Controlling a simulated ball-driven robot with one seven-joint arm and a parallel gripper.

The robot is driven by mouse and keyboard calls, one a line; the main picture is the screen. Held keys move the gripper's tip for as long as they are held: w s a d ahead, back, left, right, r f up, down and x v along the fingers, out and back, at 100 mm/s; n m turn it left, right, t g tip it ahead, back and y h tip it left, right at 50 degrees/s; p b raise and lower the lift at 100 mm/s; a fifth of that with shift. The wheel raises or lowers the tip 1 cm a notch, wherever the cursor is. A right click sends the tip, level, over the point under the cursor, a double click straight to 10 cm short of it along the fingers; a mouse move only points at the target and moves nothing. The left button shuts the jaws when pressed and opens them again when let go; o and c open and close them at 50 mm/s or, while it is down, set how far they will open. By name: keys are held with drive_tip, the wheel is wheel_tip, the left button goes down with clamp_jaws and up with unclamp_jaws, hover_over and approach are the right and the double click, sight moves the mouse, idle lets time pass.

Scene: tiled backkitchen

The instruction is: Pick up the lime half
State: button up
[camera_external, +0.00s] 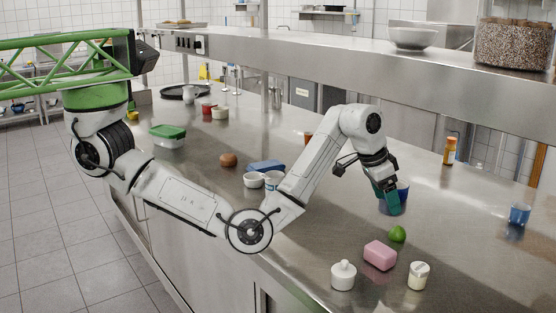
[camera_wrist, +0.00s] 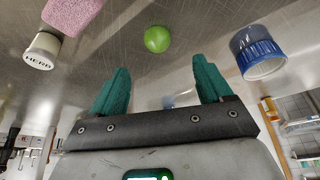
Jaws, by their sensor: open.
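The lime half (camera_external: 397,234) is a small green round thing on the steel counter (camera_external: 318,228). In the wrist view the lime half (camera_wrist: 157,39) lies beyond the fingertips, a little left of the middle between them. Its rounded green side shows; I cannot see a cut face. My gripper (camera_external: 391,205) has teal fingers and points down above the counter, just behind the lime. In the wrist view my gripper (camera_wrist: 160,82) is open, with nothing between its fingers.
A pink block (camera_external: 380,255), a white lidded pot (camera_external: 343,275) and a white jar (camera_external: 418,275) stand in front of the lime. A blue cup (camera_external: 402,190) is close behind my gripper. Another blue cup (camera_external: 519,214) stands far right. Counter right of the lime is clear.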

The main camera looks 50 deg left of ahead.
sight(396, 228)
drive_tip(key=x, duration=0.9)
drive_tip(key=shift+d+f+b, duration=0.25)
drive_tip(key=shift+f+b, duration=0.1)
drive_tip(key=shift+f, duration=0.05)
drive_tip(key=c, duration=1.1)
drive_tip(key=shift+c, duration=0.2)
drive_tip(key=shift+r, duration=0.1)
